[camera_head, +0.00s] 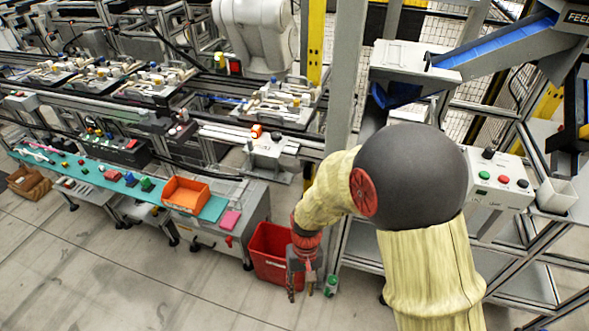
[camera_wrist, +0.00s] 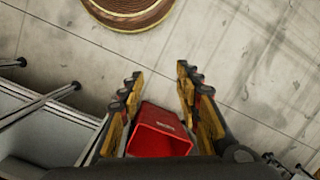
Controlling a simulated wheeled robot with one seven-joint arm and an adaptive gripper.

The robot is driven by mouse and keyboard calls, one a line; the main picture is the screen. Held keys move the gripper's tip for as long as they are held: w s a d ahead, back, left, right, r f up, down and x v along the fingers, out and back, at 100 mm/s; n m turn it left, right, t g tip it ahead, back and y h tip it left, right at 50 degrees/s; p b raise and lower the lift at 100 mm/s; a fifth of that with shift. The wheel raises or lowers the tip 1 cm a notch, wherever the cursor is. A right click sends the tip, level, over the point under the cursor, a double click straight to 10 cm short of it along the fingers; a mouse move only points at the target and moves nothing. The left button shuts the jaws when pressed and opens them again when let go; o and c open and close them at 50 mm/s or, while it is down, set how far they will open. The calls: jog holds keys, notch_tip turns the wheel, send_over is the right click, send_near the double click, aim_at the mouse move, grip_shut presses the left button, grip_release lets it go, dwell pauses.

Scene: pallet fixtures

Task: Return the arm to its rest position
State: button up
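My gripper (camera_head: 308,280) hangs pointing down at the end of my yellow-covered arm, in front of the red bin (camera_head: 268,256). In the wrist view my gripper (camera_wrist: 155,92) has its two fingers wide apart, with nothing between the tips but floor. The red bin also shows in the wrist view (camera_wrist: 160,132), low between the fingers and standing on the floor. My arm hides part of the frame behind it.
A teal bench (camera_head: 110,184) with an orange tray (camera_head: 186,194) and small parts is at left. A button panel (camera_head: 500,185) and a blue chute (camera_head: 495,48) are at right. A round brown item (camera_wrist: 128,10) lies on the floor. The front floor is clear.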

jog(key=s+d+r+t+p, duration=0.1)
jog(key=d+r, duration=0.4)
jog(key=r, duration=0.7)
jog(key=s+d+r+m+t+p, duration=0.1)
jog(key=s+d+r+t, duration=0.3)
jog(key=r, duration=0.8)
jog(key=s+d+r+m+t+p, duration=0.1)
jog(key=s+d+r+t, duration=0.2)
jog(key=d+r, duration=0.5)
jog(key=v, duration=0.4)
jog(key=shift+w+r+p, duration=0.15)
jog(key=shift+r+p, duration=0.2)
